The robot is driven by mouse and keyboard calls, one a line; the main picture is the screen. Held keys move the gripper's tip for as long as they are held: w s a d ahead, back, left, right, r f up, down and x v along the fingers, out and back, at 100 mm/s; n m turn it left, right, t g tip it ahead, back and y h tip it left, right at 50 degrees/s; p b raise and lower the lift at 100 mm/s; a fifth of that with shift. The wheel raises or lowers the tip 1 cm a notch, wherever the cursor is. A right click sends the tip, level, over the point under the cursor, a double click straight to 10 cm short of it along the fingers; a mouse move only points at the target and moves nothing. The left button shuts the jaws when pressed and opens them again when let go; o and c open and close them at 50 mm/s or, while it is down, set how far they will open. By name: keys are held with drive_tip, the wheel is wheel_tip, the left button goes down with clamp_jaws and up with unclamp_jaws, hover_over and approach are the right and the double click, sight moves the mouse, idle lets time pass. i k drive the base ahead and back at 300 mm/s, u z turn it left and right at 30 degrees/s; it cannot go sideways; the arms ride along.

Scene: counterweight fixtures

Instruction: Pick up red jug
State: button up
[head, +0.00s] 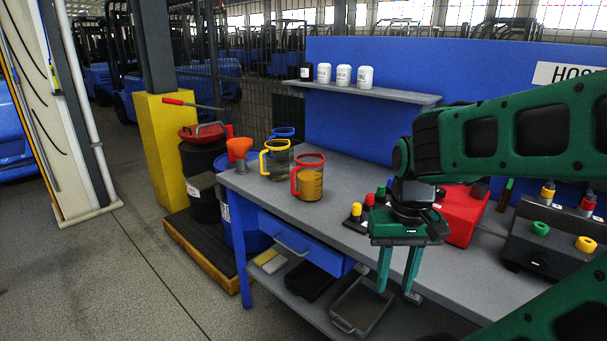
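The red jug (309,177) has a red rim and a red handle on its left, with a clear body that looks amber inside. It stands upright on the grey workbench (350,193), near its left end. My gripper (399,284) hangs to the right of the jug, in front of the bench's front edge, with its green fingers pointing down. The fingers are apart with nothing seen between them. My gripper does not touch the jug.
A yellow jug (276,160) and a blue jug (284,133) stand left of and behind the red jug. An orange funnel (239,149) is at the bench's left end. A red box (462,214) and colored knobs sit right. A shelf (380,93) holds small containers.

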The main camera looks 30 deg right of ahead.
sight(309, 168)
drive_tip(key=z, duration=0.1)
drive_tip(key=i, duration=0.9)
drive_tip(key=z, duration=0.1)
